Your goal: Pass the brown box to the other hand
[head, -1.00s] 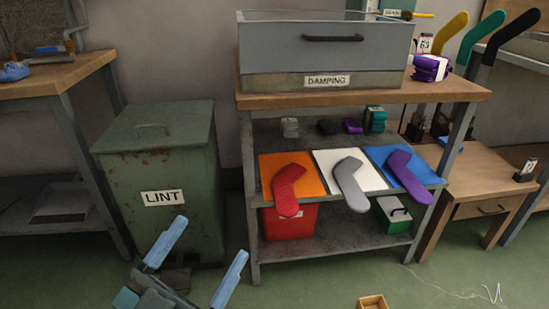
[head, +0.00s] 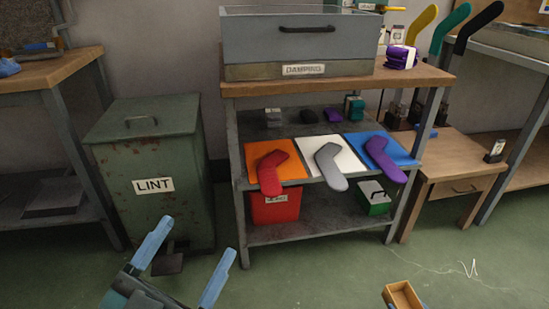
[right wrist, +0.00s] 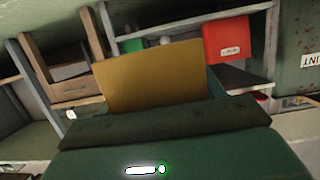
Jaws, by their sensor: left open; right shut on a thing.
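The brown box (head: 403,295) is a small open-topped tray shape at the bottom edge of the head view, right of centre. It fills the middle of the right wrist view as a flat brown face (right wrist: 150,75). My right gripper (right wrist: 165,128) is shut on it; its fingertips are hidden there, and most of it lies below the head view. My left gripper (head: 187,260) is open and empty at the lower left of the head view, its two blue fingers spread. It is well apart from the box.
A wooden table (head: 470,160) is at the right. The floor between my grippers is clear.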

